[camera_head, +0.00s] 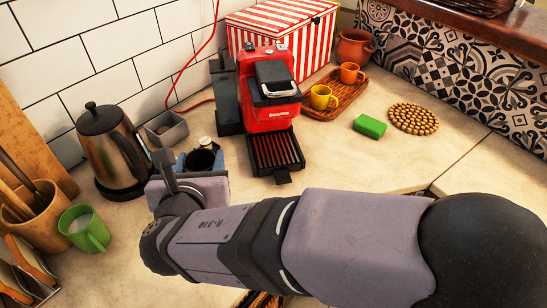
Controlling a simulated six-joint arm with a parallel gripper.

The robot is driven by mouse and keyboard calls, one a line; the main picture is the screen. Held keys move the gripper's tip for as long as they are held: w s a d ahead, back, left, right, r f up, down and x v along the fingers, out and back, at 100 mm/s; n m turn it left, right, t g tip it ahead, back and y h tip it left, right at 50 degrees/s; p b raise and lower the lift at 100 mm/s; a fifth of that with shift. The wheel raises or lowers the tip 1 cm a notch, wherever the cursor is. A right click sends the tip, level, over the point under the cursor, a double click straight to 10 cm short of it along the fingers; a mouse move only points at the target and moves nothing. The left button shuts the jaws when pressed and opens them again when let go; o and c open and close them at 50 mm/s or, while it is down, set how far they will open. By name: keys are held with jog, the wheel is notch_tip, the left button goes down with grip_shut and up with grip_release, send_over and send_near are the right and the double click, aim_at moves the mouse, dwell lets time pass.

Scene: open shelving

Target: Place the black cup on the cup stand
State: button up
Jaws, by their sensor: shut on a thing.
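My gripper (201,163) is left of centre, in front of the black coffee-machine tank and right of the kettle. It is shut on a dark object that looks like the black cup (203,158); the wrist and fingers hide much of it. A red coffee machine (268,121) stands to the right, with a black slatted tray (275,150) at its front. The tray looks empty and may be the cup stand; I cannot tell for sure. The gripper and cup are left of this tray and apart from it.
A steel kettle (108,140), green mug (85,228) and wooden utensil pot (35,215) stand left. A grey box (166,131) is behind the gripper. A wooden tray (318,112) with yellow and orange cups, a green sponge (370,126) and a beaded trivet (413,118) lie right.

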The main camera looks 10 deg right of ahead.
jog(key=s+d+f+m+h, duration=0.1)
jog(key=s+d+f+h, duration=0.1)
jog(key=d, duration=0.3)
jog(key=s+d+f+m+h, duration=0.1)
jog(key=s+d+f+m, duration=0.15)
jog(key=d, duration=0.35)
jog(key=p, duration=0.4)
send_near(275, 148)
jog(key=shift+n+g+h, duration=0.25)
jog(key=shift+g+h, duration=0.05)
jog(key=shift+g, duration=0.1)
jog(key=w+r, duration=0.1)
jog(key=w, duration=0.1)
jog(key=w+d+r, duration=0.1)
jog(key=w+r, duration=0.1)
jog(key=shift+w+r, duration=0.15)
jog(key=shift+w, duration=0.05)
jog(key=shift+w+d+p, duration=0.2)
jog(key=shift+w, duration=0.6)
jog(key=shift+w+d+p, duration=0.15)
jog(key=shift+w+d, duration=0.1)
jog(key=shift+w, duration=0.5)
jog(key=shift+w+d+p, duration=0.2)
jog(key=shift+w, duration=0.6)
jog(key=shift+f, duration=0.25)
jog(key=shift+f, duration=0.25)
jog(key=o, duration=1.1)
jog(key=shift+r, duration=0.2)
